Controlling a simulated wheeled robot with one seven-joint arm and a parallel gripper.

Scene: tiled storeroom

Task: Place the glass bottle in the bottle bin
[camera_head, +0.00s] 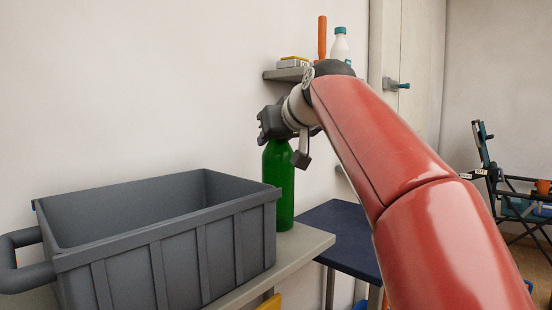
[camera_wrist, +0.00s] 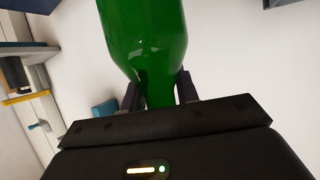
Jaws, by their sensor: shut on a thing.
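A green glass bottle (camera_head: 279,183) stands upright at the right end of the grey bench, just right of the bin. It also shows in the wrist view (camera_wrist: 145,40), with its neck between my fingers. My gripper (camera_head: 282,137) is shut on the bottle's neck from above; it shows in the wrist view too (camera_wrist: 158,92). The grey bin (camera_head: 165,258) is open at the top and sits on the bench to the left of the bottle. The bin's floor is hidden by its front wall. I cannot tell whether the bottle's base touches the bench.
A dark blue table (camera_head: 345,238) stands right of the bench. A small wall shelf (camera_head: 285,75) behind my gripper holds a white bottle (camera_head: 340,46) and an orange object (camera_head: 322,37). A folding chair (camera_head: 515,205) stands far right. The wall is close behind.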

